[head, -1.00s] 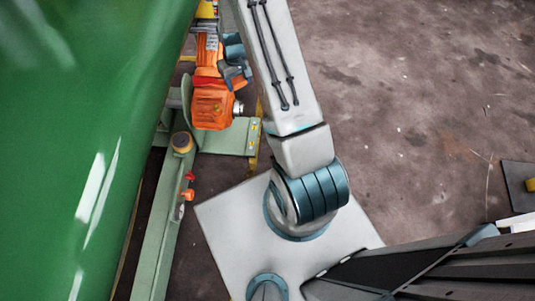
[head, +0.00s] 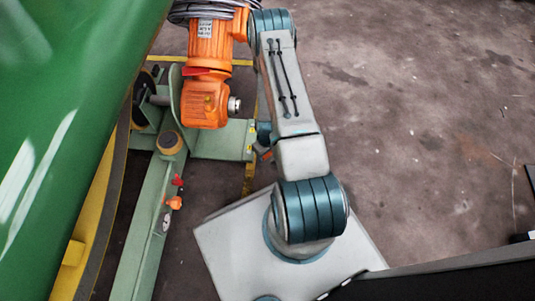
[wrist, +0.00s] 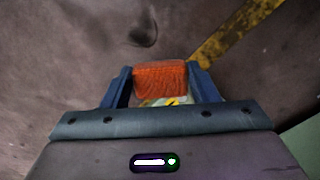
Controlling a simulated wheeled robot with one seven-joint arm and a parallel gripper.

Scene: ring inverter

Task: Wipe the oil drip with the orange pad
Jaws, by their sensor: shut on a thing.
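My gripper (wrist: 160,84) is shut on the orange pad (wrist: 160,74), a rough orange block between its two dark blue fingers in the wrist view. The pad hangs over the brown floor. A dark, wet-looking mark (wrist: 145,32) lies on the floor ahead of the pad; I cannot tell for sure that it is the oil drip. In the head view my gripper (head: 264,146) shows only in part, beside the green frame's right end and partly hidden by my arm.
An orange motor (head: 206,100) stands on the green frame (head: 225,141), left of my arm. A large green drum (head: 60,110) fills the left side. A yellow floor line (wrist: 235,35) runs near the gripper. Open floor (head: 430,120) lies to the right.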

